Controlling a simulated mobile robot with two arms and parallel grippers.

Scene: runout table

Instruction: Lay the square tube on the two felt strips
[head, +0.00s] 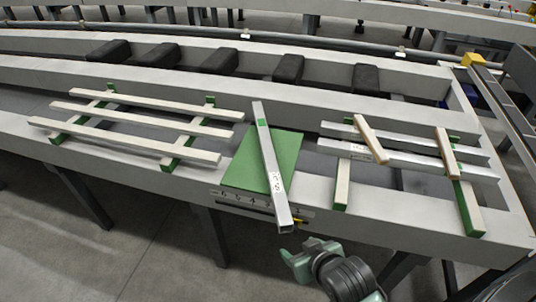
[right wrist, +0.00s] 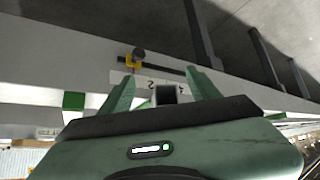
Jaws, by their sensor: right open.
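A grey square tube (head: 269,160) lies slanted over a green mat (head: 283,152), its near hollow end sticking out past the table's front edge. My right gripper (head: 303,247) is open, just in front of and below that end. In the right wrist view the tube's square end (right wrist: 166,94) shows between the open fingers (right wrist: 160,78); whether they touch it I cannot tell. Two bearers with green felt on them, a left one (head: 341,190) and a right one (head: 468,208), stand at the right under other metal tubes (head: 408,159). My left gripper is not in view.
Two short wooden bars (head: 370,138) lie across the metal tubes at the right. Several pale bars (head: 125,137) rest on green-ended bearers at the left. Black blocks (head: 288,69) stand in the trough behind. A numbered scale (head: 262,203) runs along the front edge.

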